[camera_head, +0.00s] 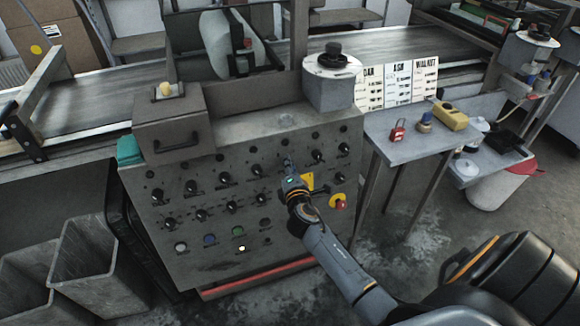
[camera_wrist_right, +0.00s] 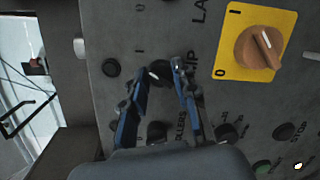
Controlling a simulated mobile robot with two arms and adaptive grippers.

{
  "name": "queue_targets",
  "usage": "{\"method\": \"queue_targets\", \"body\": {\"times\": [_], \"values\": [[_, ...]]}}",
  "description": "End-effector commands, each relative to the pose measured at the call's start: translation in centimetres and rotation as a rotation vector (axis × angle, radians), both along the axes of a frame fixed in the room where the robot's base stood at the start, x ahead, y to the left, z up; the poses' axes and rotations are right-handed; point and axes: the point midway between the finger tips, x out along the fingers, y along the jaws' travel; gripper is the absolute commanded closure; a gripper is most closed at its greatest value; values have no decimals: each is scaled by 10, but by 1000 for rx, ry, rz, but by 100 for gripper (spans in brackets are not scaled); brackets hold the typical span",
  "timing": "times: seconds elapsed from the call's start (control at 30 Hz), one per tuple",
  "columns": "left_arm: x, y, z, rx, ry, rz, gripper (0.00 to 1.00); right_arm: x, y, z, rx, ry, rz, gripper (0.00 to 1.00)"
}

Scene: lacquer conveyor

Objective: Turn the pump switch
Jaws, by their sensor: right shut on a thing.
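A grey control panel (camera_head: 215,262) with several black rotary knobs stands in front of the conveyor. My right gripper (camera_head: 288,168) is at the panel's right half, its fingertips at the face. In the right wrist view, my right gripper (camera_wrist_right: 162,75) has its two blue-and-black fingers on either side of a small black knob (camera_wrist_right: 157,70) and is shut on it. A label ending in "P" beside it is partly covered by a finger, with 0 and 1 marks near the knob. The knob's pointer angle is unclear. My left gripper is not in view.
A yellow plate with an orange rotary switch (camera_wrist_right: 258,48) is close to the gripper. A red stop button (camera_head: 339,203) sits below right. A side table (camera_head: 400,147) holds a red padlock (camera_head: 397,133). Grey bins (camera_head: 85,268) stand at left.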

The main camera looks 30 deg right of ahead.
Motion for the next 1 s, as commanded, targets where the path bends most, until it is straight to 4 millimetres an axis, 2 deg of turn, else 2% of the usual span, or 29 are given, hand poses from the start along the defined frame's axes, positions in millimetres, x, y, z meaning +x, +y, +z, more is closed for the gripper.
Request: {"method": "queue_targets", "body": {"times": [0.23, 0.27, 0.37, 0.77, 0.87, 1.0], "values": [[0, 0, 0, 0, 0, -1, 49, 0, 0, -1, 3, 2, -1, 100], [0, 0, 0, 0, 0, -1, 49, 0, 0, -1, 3, 2, -1, 68], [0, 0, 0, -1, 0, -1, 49, 0, 0, -1, 3, 2, -1, 49], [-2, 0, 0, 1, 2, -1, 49, -6, 3, 0, 0, 1, 0, 49], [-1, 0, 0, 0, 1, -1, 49, -18, 9, 2, 1, 2, 0, 49], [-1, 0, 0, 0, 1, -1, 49, -45, 21, 6, 3, 2, 0, 49]]}}
